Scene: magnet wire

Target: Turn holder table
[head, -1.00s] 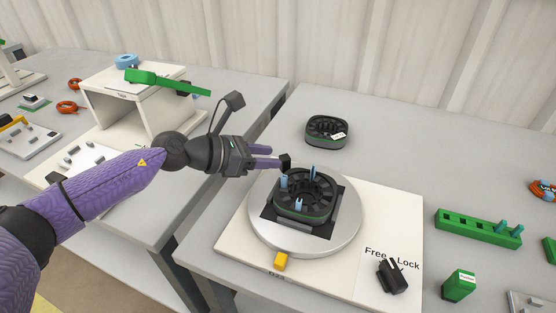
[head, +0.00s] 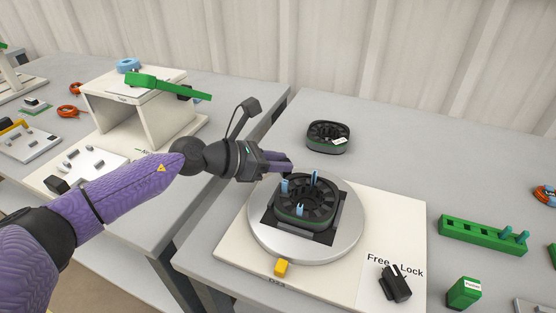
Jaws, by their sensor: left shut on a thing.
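The holder table is a round silver turntable (head: 262,238) on a white base board (head: 235,258). On it is a black square plate carrying a dark round holder (head: 305,213) with several light blue pegs. My left gripper (head: 284,166) reaches in from the left to the back edge of the turntable. It is shut on a small black knob there, which its fingers mostly hide. A Free/Lock label with a black lever (head: 395,284) is at the board's front right, and a yellow block (head: 282,267) is at its front edge. My right gripper is not in view.
A second dark round holder (head: 328,137) lies behind the turntable. A green rack (head: 483,235) and a green box (head: 464,292) are to the right. A white stand (head: 136,113) with a green tool (head: 165,86) is on the left table.

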